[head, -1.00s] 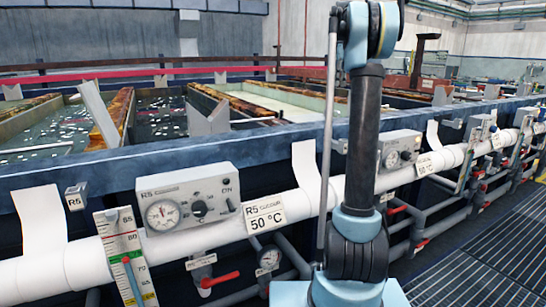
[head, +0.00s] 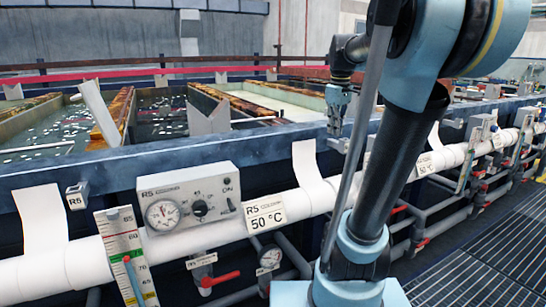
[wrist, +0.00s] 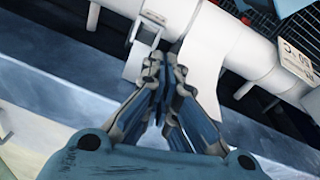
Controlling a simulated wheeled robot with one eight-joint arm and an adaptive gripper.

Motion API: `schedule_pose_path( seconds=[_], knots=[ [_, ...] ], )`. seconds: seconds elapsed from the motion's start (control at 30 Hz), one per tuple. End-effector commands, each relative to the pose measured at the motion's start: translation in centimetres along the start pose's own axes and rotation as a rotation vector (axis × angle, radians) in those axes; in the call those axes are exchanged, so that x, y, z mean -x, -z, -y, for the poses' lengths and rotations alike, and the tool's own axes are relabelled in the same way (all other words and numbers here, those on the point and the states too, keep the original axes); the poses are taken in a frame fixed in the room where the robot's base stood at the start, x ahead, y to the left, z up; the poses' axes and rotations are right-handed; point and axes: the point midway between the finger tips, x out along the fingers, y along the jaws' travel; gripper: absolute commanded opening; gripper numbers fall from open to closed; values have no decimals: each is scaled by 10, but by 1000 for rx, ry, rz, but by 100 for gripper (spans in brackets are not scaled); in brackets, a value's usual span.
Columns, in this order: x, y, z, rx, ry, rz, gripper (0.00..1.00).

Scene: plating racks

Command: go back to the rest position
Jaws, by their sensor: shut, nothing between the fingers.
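My gripper (head: 335,128) hangs fingers down beyond the arm's dark link in the head view, in front of the blue tank edge. In the wrist view its two blue fingers (wrist: 164,68) come together at the tips, shut and empty. Beneath them show the white pipe (wrist: 190,25) and a white strap over it. I cannot tell the exact gap between the fingertips and the pipe. My upper arm leans to the right in the head view and hides part of the pipe behind it.
The R5 control box (head: 189,196) with dial and knob is at the left. A 50 °C label (head: 265,215) and a thermometer scale (head: 127,258) sit along the pipe. Open tanks (head: 60,130) lie behind the blue edge (head: 160,155). Floor grating (head: 470,260) is clear at the right.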

Motion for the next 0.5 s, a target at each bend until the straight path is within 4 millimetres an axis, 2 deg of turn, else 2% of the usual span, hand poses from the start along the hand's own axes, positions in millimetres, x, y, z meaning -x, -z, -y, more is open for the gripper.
schedule_pose_path(
  seconds=[0.03,0.27,0.5],
  knots=[
    [-10,-11,12,-32,-2,-3,0],
    [-60,-55,61,-203,-12,-19,0],
    [-125,-106,113,-397,-19,-37,0]
  ],
)
